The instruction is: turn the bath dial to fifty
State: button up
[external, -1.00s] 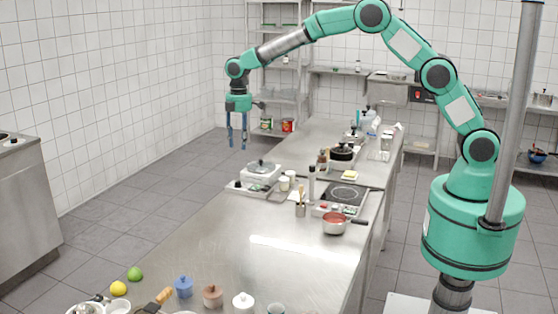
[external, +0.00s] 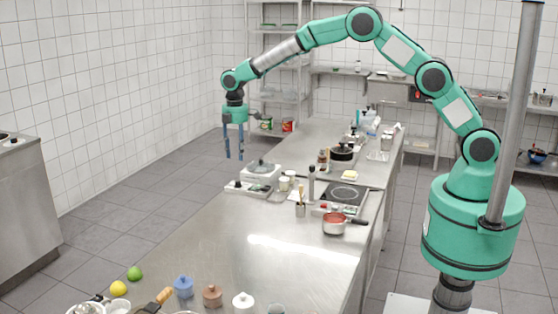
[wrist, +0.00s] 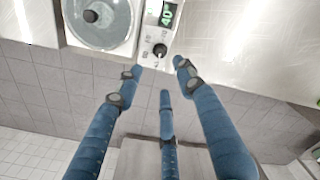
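The bath (external: 262,172) is a white unit with a round lid and dark knob, near the left edge of the steel counter. In the wrist view its lid (wrist: 100,22) is at the top left. Beside it is a panel with a lit green display (wrist: 167,14), seemingly reading 40 and turned sideways. The black dial (wrist: 160,50) sits below the display, with small marks around it. My gripper (external: 234,157) hangs with fingers down, left of the bath and above it. In the wrist view its blue fingers (wrist: 160,74) are spread and empty, apart from the dial.
Cups (external: 284,183), a utensil holder (external: 300,209), a hot plate (external: 343,194) and a red-filled pan (external: 335,225) stand to the right. Open floor lies left of the counter.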

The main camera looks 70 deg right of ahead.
aim_at(238, 181)
notch_tip(238, 181, down, 12)
jog(key=shift+r+b, duration=0.1)
jog(key=shift+b, duration=0.3)
dwell(0.3)
grip_shut()
